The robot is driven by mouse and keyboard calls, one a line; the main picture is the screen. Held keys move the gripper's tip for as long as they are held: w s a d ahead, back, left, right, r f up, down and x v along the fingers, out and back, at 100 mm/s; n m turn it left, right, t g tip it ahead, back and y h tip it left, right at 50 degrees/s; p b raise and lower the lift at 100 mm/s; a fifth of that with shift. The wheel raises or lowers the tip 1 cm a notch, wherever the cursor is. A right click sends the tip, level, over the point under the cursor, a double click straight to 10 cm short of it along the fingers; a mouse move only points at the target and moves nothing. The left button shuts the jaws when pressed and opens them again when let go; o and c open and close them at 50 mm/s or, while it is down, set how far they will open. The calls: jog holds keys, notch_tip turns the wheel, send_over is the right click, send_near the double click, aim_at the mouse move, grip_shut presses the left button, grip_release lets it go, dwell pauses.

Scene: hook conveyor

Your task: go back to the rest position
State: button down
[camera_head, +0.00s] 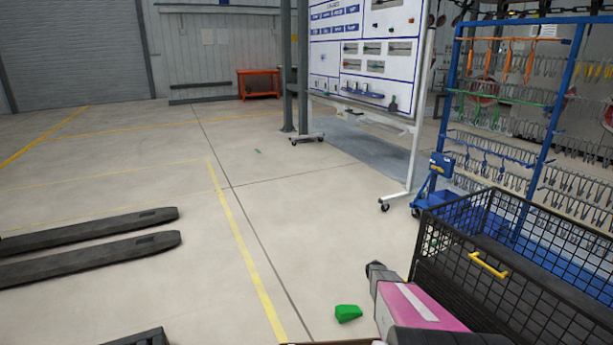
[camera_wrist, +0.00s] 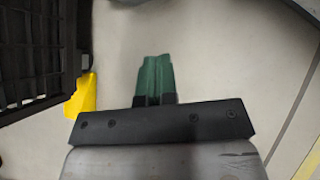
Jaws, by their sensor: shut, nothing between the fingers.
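My gripper (camera_wrist: 157,62) shows in the wrist view as two dark green fingers pressed together, with nothing between them. They extend from a black bar over bare floor. In the head view my arm, with a pink and white link, is at the bottom right, beside the black wire basket (camera_head: 440,222). A bright green piece (camera_head: 348,313) shows just left of the arm; I cannot tell whether it is part of my gripper or a separate thing.
The basket's dark mesh (camera_wrist: 35,55) and a yellow part (camera_wrist: 82,97) are close on the left in the wrist view. A blue hook rack (camera_head: 548,140) and a wheeled whiteboard (camera_head: 365,50) stand behind. Two dark forks (camera_head: 90,245) lie left.

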jog(key=s+a+r+m+t+y, duration=0.2)
jog(key=s+a+r, duration=0.3)
jog(key=a+r, duration=0.3)
jog(key=s+a+r+m+t+y, duration=0.1)
jog(key=s+a+r+m, duration=0.2)
jog(key=r, duration=1.1)
jog(key=s+a+r+m+t+y, duration=0.2)
jog(key=s+a+r, duration=0.7)
jog(key=a, duration=0.5)
notch_tip(320, 180, up, 2)
jog(key=shift+a+r+m+t+y, duration=0.1)
jog(key=shift+a+m+t+y, duration=0.1)
jog(key=shift+m+t+y, duration=0.15)
